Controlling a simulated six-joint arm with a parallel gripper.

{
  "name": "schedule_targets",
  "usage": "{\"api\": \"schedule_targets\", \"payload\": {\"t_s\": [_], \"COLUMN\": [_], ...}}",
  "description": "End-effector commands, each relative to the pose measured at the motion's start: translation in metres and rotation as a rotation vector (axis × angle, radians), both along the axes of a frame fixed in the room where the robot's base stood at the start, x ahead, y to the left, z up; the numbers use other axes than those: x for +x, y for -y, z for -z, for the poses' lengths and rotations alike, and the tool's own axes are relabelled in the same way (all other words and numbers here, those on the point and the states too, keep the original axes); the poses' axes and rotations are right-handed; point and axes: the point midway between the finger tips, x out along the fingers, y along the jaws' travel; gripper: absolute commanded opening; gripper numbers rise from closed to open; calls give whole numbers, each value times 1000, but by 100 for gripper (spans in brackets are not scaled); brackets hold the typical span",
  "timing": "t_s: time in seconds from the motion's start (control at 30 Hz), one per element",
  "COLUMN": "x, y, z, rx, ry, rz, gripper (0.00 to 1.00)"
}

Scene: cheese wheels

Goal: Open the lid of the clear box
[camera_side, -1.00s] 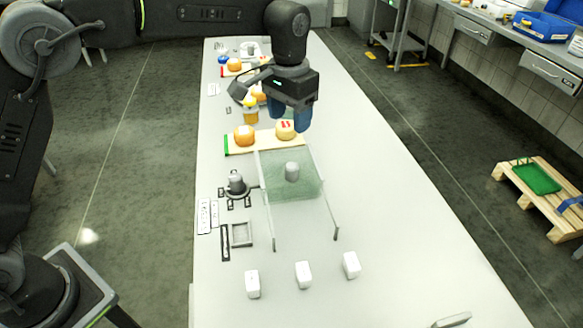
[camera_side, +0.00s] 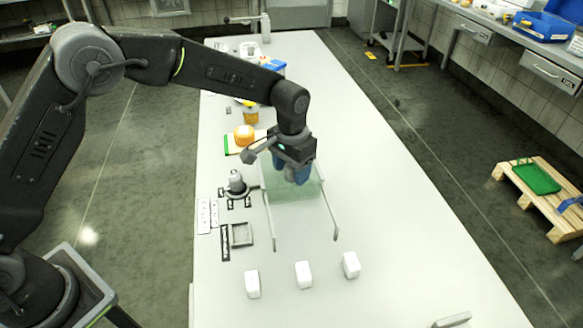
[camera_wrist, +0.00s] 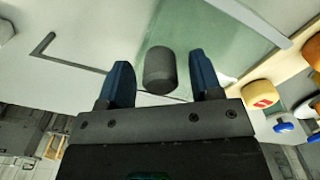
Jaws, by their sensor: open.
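The clear box (camera_side: 295,216) stands mid-table in the side view, with a greenish see-through top and thin rails running toward the near side. The greenish panel also shows in the wrist view (camera_wrist: 225,45). A grey cylindrical knob (camera_wrist: 160,70) is on the lid. My gripper (camera_side: 297,178) is low over the lid and hides the knob in the side view. In the wrist view my gripper (camera_wrist: 160,65) is open, its blue fingers on either side of the knob with small gaps. Whether the fingers reach fully down around it is hard to tell.
Several white blocks (camera_side: 303,275) stand in front of the box. A grey weight-like piece (camera_side: 236,183) and a small square frame (camera_side: 242,235) lie to its left. An orange cheese wheel (camera_side: 244,135) sits on a board behind. The table's right side is clear.

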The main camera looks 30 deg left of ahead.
Motion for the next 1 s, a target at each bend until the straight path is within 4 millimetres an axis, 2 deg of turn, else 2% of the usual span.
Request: {"api": "schedule_targets", "payload": {"t_s": [0.3, 0.9, 1.0], "x": [0, 0, 0], "y": [0, 0, 0], "z": [3, 2, 2], "rx": [0, 0, 0], "ry": [0, 0, 0], "rz": [0, 0, 0], "gripper": [59, 2, 0]}}
